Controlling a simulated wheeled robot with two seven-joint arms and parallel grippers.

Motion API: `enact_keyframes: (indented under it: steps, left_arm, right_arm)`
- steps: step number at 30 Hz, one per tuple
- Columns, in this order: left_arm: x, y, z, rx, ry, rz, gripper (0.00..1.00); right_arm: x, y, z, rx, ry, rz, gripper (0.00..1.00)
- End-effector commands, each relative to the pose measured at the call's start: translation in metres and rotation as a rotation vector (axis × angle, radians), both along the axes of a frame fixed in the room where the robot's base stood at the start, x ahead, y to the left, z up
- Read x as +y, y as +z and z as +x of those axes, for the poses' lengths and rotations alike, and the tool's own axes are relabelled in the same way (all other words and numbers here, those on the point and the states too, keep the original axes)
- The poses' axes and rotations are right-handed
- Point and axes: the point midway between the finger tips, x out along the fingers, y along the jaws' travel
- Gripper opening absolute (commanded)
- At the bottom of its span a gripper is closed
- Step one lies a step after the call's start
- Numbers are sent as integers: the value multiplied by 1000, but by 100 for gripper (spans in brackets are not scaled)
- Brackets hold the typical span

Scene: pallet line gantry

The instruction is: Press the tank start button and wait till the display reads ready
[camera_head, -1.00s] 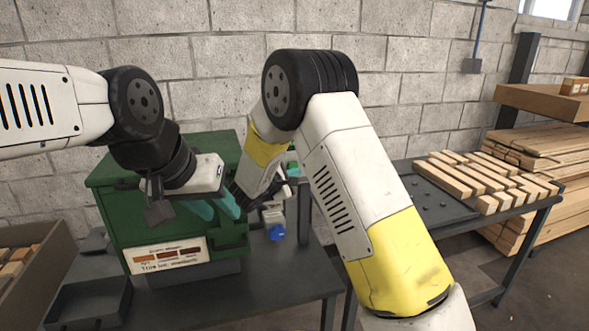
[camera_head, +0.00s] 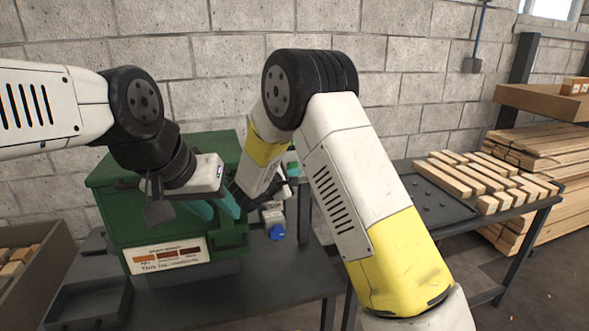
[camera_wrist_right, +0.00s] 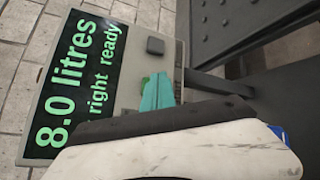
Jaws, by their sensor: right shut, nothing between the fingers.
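The tank display (camera_wrist_right: 75,85) fills the left of the right wrist view, turned on its side. Its green text reads "8.0 litres" and "right ready". A dark square button (camera_wrist_right: 155,46) sits on the same pale panel. A green button (camera_wrist_right: 144,80) shows partly behind my right gripper's teal fingertips (camera_wrist_right: 158,92), which are shut and empty; I cannot tell whether they touch it. In the head view, my right arm hides most of the right gripper and the panel. My left gripper (camera_head: 215,207) is open and empty in front of the green cabinet (camera_head: 120,215).
A labelled plate (camera_head: 166,255) is on the cabinet front. A blue part (camera_head: 277,232) hangs beside the cabinet above the dark bench (camera_head: 240,298). Wooden blocks (camera_head: 485,180) lie on a table at the right. A bin with blocks (camera_head: 40,265) stands at the left.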

Motion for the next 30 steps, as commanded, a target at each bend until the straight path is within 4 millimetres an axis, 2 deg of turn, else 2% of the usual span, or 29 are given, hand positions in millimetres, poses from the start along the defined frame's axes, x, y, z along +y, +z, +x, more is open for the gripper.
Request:
enact_keyframes:
  steps: [19,30]
  left_arm:
    - [0,0,0,0,0,0,36]
    - [0,0,0,0,0,0,36]
  right_arm:
    - [0,0,0,0,0,0,0]
    - [2,0,8,0,-1,0,0]
